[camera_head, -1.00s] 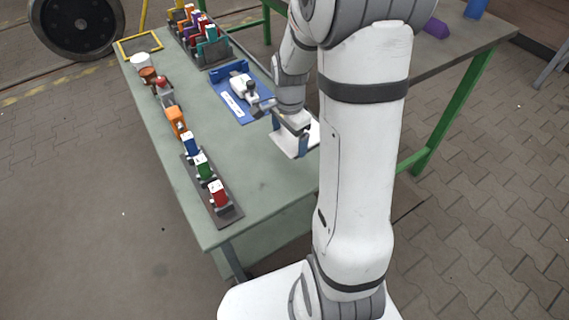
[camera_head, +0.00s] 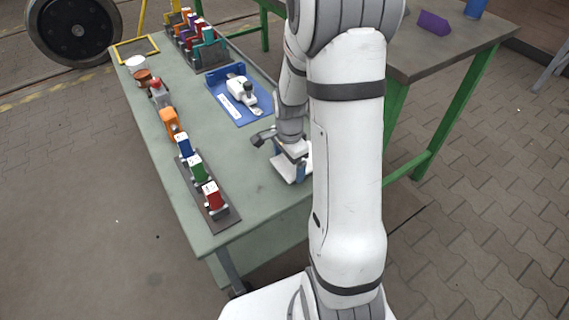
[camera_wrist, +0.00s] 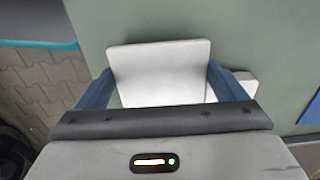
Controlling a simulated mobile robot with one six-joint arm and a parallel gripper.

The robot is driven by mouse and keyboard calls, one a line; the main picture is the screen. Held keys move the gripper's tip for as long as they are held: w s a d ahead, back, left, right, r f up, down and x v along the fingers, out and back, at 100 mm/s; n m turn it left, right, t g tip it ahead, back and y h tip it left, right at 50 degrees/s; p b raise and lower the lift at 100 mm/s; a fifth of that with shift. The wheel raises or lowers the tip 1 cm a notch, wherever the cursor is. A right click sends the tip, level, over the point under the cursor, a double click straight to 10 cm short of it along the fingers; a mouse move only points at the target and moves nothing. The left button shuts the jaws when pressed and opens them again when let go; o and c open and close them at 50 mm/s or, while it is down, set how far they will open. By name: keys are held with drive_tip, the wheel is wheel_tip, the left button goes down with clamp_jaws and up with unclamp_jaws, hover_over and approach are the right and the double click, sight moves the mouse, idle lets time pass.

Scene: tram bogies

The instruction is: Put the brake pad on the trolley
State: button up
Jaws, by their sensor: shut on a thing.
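My gripper (camera_head: 290,165) is low over the near right part of the green-grey table (camera_head: 255,185). Its two blue fingers stand on either side of a flat white plate (camera_wrist: 160,72), which they grip in the wrist view. The plate also shows under the gripper in the head view (camera_head: 284,169). I cannot tell whether this plate is the brake pad, or whether it touches the table. A small white block (camera_wrist: 245,80) lies beyond the right finger. I cannot tell which thing is the trolley.
A blue tray (camera_head: 224,77) with a white tool stands behind my gripper. A dark rack (camera_head: 219,220) with red, green and blue pieces lies on the left. Coloured pieces stand in a far rack. A second table (camera_head: 440,55) bears a purple block (camera_head: 433,22).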

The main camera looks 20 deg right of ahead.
drive_tip(key=o, duration=1)
drive_tip(key=shift+f, duration=0.1)
drive_tip(key=shift+o, duration=0.2)
wheel_tip(320, 180, up, 11)
drive_tip(key=p, duration=0.3)
drive_tip(key=s+a+r+n, duration=0.4)
drive_tip(key=s+n, duration=0.3)
drive_tip(key=n, duration=0.1)
drive_tip(key=s+a+r+n+t, duration=0.1)
drive_tip(key=s+a+r+n, duration=0.3)
drive_tip(key=s+n, duration=0.4)
drive_tip(key=shift+r, duration=0.55)
